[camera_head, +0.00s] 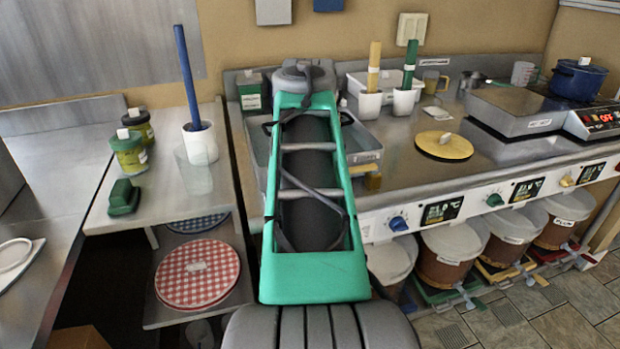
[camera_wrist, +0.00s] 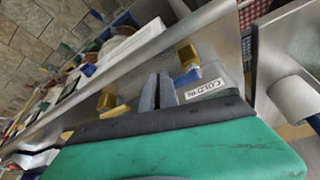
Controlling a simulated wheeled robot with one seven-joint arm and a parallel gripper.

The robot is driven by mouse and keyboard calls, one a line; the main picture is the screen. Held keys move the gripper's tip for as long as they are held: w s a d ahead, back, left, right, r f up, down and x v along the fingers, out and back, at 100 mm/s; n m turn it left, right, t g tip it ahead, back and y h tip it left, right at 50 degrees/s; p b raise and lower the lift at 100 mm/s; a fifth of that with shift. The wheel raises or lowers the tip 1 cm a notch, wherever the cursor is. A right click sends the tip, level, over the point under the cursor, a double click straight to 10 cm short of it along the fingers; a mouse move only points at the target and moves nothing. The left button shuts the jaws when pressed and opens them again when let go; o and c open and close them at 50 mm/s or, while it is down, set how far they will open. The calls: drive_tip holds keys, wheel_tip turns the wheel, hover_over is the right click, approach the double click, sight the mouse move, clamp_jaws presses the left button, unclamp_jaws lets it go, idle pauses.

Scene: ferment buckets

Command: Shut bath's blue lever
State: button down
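The metal bath (camera_head: 365,157) stands on the left end of the counter, partly hidden behind my green arm in the head view. A brass tap fitting (camera_head: 373,182) shows at its front right. In the wrist view, the blue lever (camera_wrist: 187,78) lies by a brass block (camera_wrist: 188,55) and a white "COLD IN" label (camera_wrist: 206,88). My gripper (camera_wrist: 160,82) shows as two grey fingers close together, just left of the blue lever. They look shut with nothing between them. I cannot tell whether they touch the lever. My gripper is hidden in the head view.
A second brass fitting (camera_wrist: 106,99) is left of my fingers. The counter front (camera_head: 430,212) has a blue knob (camera_head: 398,223) and a green knob (camera_head: 495,200). Lidded buckets (camera_head: 447,252) stand below. A side shelf with a white pot (camera_head: 201,144) is at the left.

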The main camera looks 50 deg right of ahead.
drive_tip(key=shift+d+r, duration=0.15)
drive_tip(key=s+a+r+p, duration=0.3)
drive_tip(key=s+r, duration=0.3)
drive_tip(key=r, duration=0.3)
drive_tip(key=shift+s+a, duration=0.15)
drive_tip(key=shift+a, duration=0.7)
